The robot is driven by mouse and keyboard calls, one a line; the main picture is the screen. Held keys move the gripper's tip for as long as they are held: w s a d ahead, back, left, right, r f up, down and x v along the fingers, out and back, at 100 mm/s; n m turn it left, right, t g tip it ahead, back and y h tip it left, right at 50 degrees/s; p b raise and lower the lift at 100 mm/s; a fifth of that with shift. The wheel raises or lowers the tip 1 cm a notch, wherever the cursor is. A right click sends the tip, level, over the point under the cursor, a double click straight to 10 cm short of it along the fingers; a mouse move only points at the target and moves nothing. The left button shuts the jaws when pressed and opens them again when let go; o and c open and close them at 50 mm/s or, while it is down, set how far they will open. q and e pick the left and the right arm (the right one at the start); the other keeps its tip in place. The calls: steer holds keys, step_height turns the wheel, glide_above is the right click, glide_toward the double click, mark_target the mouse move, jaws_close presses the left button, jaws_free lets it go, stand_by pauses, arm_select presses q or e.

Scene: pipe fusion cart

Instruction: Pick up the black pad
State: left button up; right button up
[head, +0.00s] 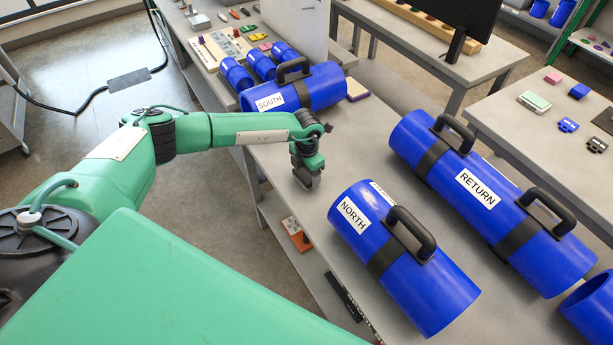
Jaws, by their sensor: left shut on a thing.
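My left gripper (308,178) points down at the grey table (285,165), close to its left edge, between the SOUTH pipe and the NORTH pipe. Its jaws are shut on a small dark thing, which fits the black pad. The fingers hide most of it, so its outline is unclear. I cannot tell whether it still touches the table. My right gripper is not in view.
The blue NORTH pipe (437,290) with a black handle lies just right of the gripper. The SOUTH pipe (325,88) lies behind it, and the long RETURN pipe (505,222) lies to the right. A black monitor (440,22) stands at the back.

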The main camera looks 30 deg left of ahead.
mark_target(306, 173)
arm_select(q)
step_height(306, 173, up, 18)
steer(key=b, duration=0.4)
steer(key=shift+r, duration=0.25)
steer(key=o, duration=0.4)
steer(key=c, duration=0.3)
